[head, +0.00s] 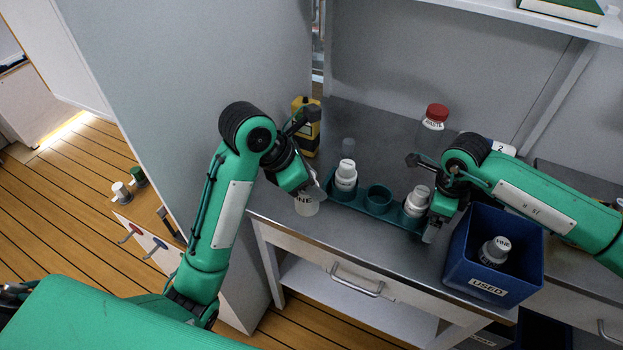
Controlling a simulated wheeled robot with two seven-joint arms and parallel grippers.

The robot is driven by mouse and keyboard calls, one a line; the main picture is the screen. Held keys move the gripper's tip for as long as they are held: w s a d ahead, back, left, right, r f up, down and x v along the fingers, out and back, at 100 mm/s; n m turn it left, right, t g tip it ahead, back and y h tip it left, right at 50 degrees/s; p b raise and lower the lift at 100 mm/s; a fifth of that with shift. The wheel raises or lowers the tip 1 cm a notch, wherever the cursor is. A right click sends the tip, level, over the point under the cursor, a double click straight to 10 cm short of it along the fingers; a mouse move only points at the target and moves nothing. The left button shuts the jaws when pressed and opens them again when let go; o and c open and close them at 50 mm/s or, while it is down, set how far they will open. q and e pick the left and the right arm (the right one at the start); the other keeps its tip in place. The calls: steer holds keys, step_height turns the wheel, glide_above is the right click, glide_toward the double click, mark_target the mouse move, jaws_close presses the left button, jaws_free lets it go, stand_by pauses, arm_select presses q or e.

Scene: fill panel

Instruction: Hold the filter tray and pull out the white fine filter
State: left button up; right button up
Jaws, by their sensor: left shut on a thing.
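The green filter tray (362,208) lies near the counter's front edge. White capped filters stand in its left socket (346,174) and right socket (416,201); its middle socket (379,197) looks empty. My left gripper (313,191) is shut on a white fine filter (307,208), labelled FINE. It holds the filter left of the tray, clear of the sockets, by the counter's front edge. My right gripper (431,233) points down at the tray's right end. Its fingers are partly hidden, and I cannot tell whether they grip the tray.
A blue bin (488,290) labelled USED stands right of the tray with a FINE filter (494,251) inside. A red-capped jar (435,116) and a yellow device (306,128) stand behind. A grey wall panel (205,70) rises on the left.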

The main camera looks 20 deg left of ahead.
step_height(320, 180, up, 12)
steer(key=shift+f, duration=0.25)
